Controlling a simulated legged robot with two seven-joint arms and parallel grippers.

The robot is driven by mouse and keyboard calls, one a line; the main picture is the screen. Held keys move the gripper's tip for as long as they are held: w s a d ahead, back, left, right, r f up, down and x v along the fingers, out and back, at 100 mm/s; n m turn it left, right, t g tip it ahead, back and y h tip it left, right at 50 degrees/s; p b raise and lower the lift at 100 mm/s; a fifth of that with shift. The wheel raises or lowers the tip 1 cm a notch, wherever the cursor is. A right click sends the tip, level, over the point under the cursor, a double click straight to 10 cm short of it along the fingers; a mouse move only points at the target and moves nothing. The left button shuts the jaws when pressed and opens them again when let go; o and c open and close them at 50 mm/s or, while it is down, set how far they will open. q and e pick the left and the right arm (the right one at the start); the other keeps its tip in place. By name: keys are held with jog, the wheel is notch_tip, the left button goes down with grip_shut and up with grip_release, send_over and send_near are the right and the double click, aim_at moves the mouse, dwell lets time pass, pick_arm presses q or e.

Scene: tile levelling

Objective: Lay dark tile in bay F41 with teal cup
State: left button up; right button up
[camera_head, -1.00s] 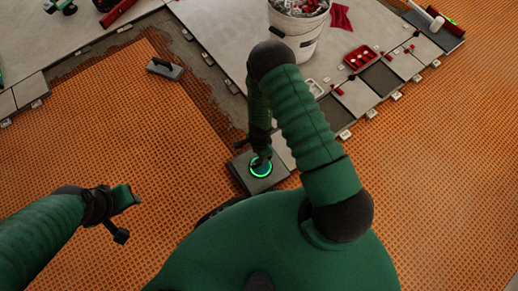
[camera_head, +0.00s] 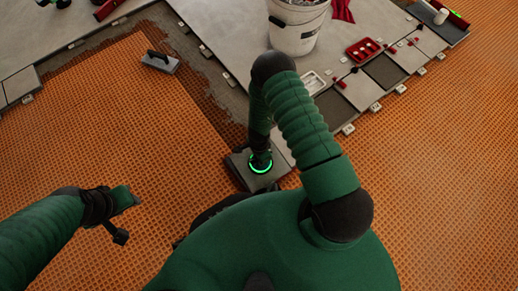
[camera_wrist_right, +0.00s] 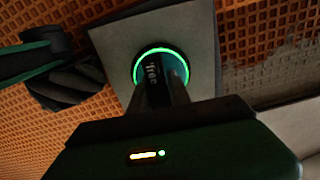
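My right gripper (camera_head: 260,158) points down at the teal cup (camera_wrist_right: 176,68), which has a glowing green ring and sits on a grey tile. In the right wrist view the dark fingers (camera_wrist_right: 160,92) meet the cup's dark handle, marked "free", and appear shut on it. The tile (camera_head: 238,171) looks dark grey in the head view and shows a paler top in the wrist view (camera_wrist_right: 112,45). Darker material shows along its edges. My left gripper (camera_head: 122,215) hangs empty over the orange mat at left; its finger gap is unclear. Bay F41 cannot be identified by a label.
Grey mortar (camera_head: 205,62) borders the orange mat (camera_head: 120,110). A trowel-like float (camera_head: 160,62) lies near it. A bucket (camera_head: 296,28) stands on laid tiles (camera_head: 225,25). A red tray (camera_head: 365,52) and edge clips are at right. Orange mat at far right is clear.

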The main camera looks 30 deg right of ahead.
grip_shut()
dwell(0.9)
dwell(0.4)
dwell(0.4)
jog(key=o, duration=0.6)
grip_release()
